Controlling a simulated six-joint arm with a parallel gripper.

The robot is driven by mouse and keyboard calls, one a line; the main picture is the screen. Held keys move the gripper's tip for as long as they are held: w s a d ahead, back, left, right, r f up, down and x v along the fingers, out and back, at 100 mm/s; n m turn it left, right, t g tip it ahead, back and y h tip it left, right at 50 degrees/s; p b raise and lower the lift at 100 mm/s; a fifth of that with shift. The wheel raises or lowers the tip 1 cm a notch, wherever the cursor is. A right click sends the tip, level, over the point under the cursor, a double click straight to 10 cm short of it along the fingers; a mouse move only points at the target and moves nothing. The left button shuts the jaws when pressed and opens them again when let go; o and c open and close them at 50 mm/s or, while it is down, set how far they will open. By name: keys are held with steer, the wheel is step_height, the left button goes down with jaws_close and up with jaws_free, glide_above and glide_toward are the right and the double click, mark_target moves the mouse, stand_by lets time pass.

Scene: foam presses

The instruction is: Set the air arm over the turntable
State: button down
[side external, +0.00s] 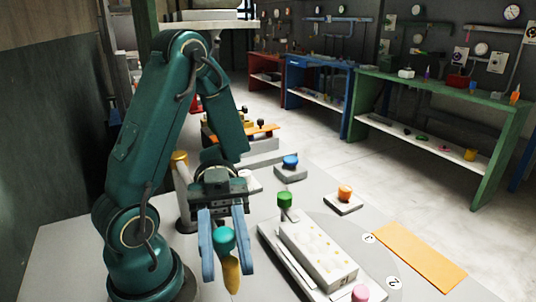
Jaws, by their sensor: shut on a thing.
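My gripper (226,275) points down, its two blue fingers on either side of a teal knob (224,240). It is shut on this knob. A yellow tapered piece (231,276) hangs just below the knob; the two look like the end of the air arm, but its link to the rest is hidden. A pale post with a gold cap (180,165) stands behind my gripper, perhaps the air arm's pivot. A flat grey disc, apparently the turntable (378,262), lies to the right, apart from my gripper. A white plate with a dotted block (318,252) lies over it.
The plate bears a green knob (285,199) and a pink knob (360,293). A blue button (290,161) and an orange button (345,191) stand on small bases behind. An orange mat (418,257) lies at right. Coloured workbenches stand beyond the floor.

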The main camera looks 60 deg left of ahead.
steer(key=w+a+n+t, duration=0.2)
steer(key=w+t, duration=0.2)
steer(key=w, duration=0.2)
steer(key=w+a+n+t, duration=0.2)
steer(key=w+n+t, duration=0.1)
steer(key=w, duration=0.4)
steer(key=w+a+n+t+y, duration=0.1)
steer(key=w+a+n+t, duration=0.1)
steer(key=w+t, duration=0.3)
steer(key=shift+w+a+n, duration=0.35)
steer(key=shift+w+n, duration=0.05)
steer(key=shift+w, duration=0.55)
steer(key=c, duration=0.6)
jaws_free()
steer(key=v, duration=0.5)
